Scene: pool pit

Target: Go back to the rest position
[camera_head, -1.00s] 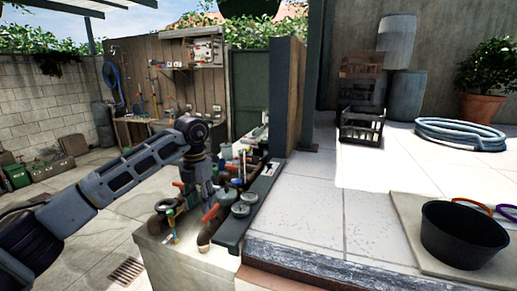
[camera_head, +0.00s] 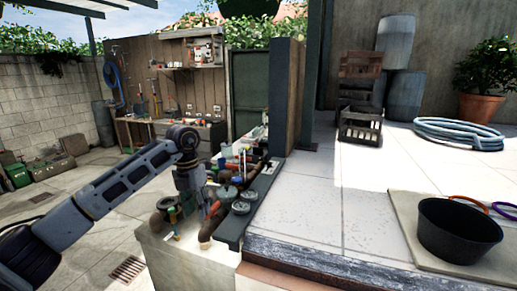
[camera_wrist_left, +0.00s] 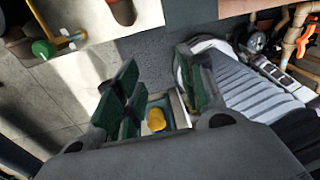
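My left arm comes in from the left in the head view, bends at a joint above the pipework, and drops down among the pipes. The left gripper (camera_wrist_left: 158,88) shows clearly in the left wrist view, with its two green-padded fingers spread apart. I see nothing held between them. Through the gap, a yellow round thing (camera_wrist_left: 156,120) in a blue-edged box shows beyond the fingers. In the head view the fingertips are hard to tell from the pipes and valves. My right gripper is not in view.
Pipes with red-handled valves (camera_head: 212,208) crowd the pit beside my left arm. A black tub (camera_head: 458,232) stands on a pale slab at right. Crates (camera_head: 360,125), barrels (camera_head: 396,42) and a coiled blue hose (camera_head: 460,133) stand farther back. The paved floor between is clear.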

